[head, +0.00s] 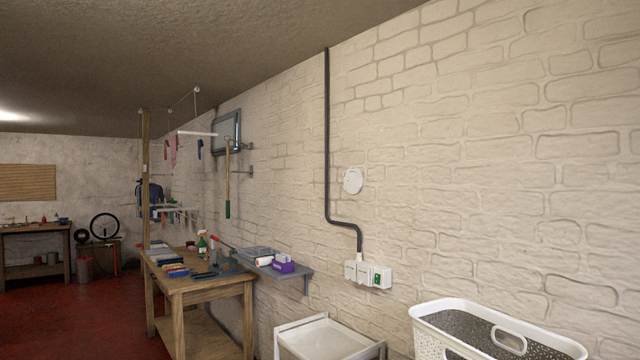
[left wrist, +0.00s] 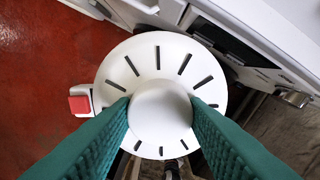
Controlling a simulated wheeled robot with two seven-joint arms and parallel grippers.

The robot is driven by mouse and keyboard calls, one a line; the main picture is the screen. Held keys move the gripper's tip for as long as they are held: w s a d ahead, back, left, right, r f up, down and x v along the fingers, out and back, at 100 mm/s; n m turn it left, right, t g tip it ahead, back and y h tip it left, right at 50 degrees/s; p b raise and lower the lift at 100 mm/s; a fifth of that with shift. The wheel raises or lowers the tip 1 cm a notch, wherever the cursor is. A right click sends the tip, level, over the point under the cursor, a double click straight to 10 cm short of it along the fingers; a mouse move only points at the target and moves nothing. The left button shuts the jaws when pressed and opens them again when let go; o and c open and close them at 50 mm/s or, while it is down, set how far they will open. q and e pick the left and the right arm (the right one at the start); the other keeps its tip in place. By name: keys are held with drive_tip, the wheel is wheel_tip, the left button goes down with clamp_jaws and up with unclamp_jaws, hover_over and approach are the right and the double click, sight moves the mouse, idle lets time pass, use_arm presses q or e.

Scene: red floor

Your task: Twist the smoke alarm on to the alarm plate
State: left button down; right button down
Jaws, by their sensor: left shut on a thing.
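The smoke alarm (left wrist: 208,62) is a round white disc with dark radial slots and a raised round centre. It fills the middle of the left wrist view. My left gripper (left wrist: 160,108) has green ribbed fingers on both sides of that raised centre and is shut on it. The alarm plate (head: 352,180) is a small round white disc on the white brick wall in the head view, to the right of a black conduit. The held alarm and both grippers are out of the head view. My right gripper is in neither view.
The black conduit (head: 327,130) runs down the wall to white sockets (head: 368,274) below the plate. A white laundry basket (head: 440,335) and a white tray table (head: 320,338) stand in front of the wall. A wooden workbench (head: 205,290) stands left. The wall around the plate is clear.

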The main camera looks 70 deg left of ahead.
use_arm(q)
drive_tip(key=a+f+m, duration=0.1)
drive_tip(key=f+m, duration=0.1)
drive_tip(key=s+a+f+m+b, duration=0.1)
drive_tip(key=f+m, duration=0.1)
drive_tip(key=a+f+m, duration=0.2)
drive_tip(key=shift+s+f+b, duration=0.1)
drive_tip(key=shift+s+b, duration=0.05)
drive_tip(key=shift+b, duration=0.25)
drive_tip(key=a+f+m+b, duration=0.2)
drive_tip(key=a+f+b, duration=0.5)
drive_tip(key=f, duration=0.3)
drive_tip(key=shift+a+b, duration=0.15)
drive_tip(key=shift+b, duration=0.4)
drive_tip(key=shift+s+a, duration=0.1)
drive_tip(key=shift+a, duration=0.05)
